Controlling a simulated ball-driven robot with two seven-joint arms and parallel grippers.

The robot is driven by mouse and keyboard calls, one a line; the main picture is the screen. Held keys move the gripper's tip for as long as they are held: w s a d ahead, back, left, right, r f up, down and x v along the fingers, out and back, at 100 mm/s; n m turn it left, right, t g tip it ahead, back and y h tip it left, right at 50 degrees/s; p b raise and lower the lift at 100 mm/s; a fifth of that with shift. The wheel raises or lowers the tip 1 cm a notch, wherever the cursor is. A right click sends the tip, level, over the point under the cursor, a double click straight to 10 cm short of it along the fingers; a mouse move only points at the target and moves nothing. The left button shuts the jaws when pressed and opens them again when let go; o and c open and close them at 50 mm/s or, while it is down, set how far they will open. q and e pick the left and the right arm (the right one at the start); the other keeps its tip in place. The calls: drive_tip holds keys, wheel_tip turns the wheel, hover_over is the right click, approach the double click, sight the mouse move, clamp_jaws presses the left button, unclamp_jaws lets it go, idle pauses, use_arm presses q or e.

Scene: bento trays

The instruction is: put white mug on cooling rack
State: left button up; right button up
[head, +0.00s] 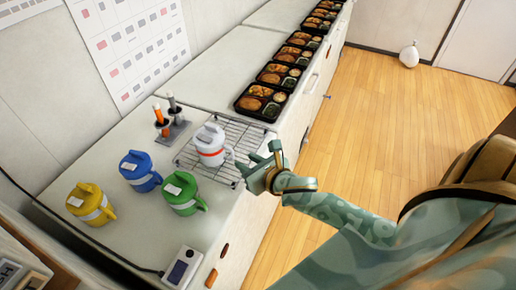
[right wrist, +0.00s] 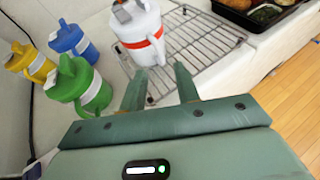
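The white mug (head: 209,138) has an orange-red band and a grey lid. It stands upright on the left part of the wire cooling rack (head: 247,134). In the right wrist view the mug (right wrist: 136,27) is just beyond my fingertips, with the rack (right wrist: 195,40) around and to the right of it. My right gripper (head: 258,161) is to the right of the mug, over the rack's near right edge. Its two fingers are apart with nothing between them, as the right wrist view (right wrist: 160,72) shows. The mug and fingers look apart. My left gripper is not in view.
Blue (head: 141,171), green (head: 182,194) and yellow (head: 91,204) mugs stand left of the rack. A holder with upright tools (head: 172,128) is behind it. Several bento trays (head: 261,102) line the counter beyond. A small device (head: 182,267) lies at the near edge.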

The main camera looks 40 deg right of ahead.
drive_tip(key=v, duration=0.5)
drive_tip(key=shift+s+r, duration=0.1)
drive_tip(key=s+d+f+m+g+h, duration=0.15)
drive_tip(key=s+f+m, duration=0.35)
drive_tip(key=f, duration=0.5)
drive_tip(key=s+d+f+m+g, duration=0.1)
drive_tip(key=s+f+m+g, duration=0.25)
drive_tip(key=f+m, duration=0.55)
drive_tip(key=s+d+f+m+g, duration=0.2)
drive_tip(key=s+f+m, duration=0.25)
drive_tip(key=f, duration=0.75)
drive_tip(key=s+a+f+m+g, duration=0.2)
drive_tip(key=s+f+m, duration=0.4)
drive_tip(key=s, duration=0.5)
drive_tip(key=s+a+f+m+g, duration=0.3)
drive_tip(key=s+f+m, duration=0.3)
drive_tip(key=s, duration=0.5)
drive_tip(key=m, duration=0.2)
drive_tip(key=shift+s+a+m, duration=0.2)
drive_tip(key=shift+s+m, duration=0.15)
drive_tip(key=shift+s, duration=0.05)
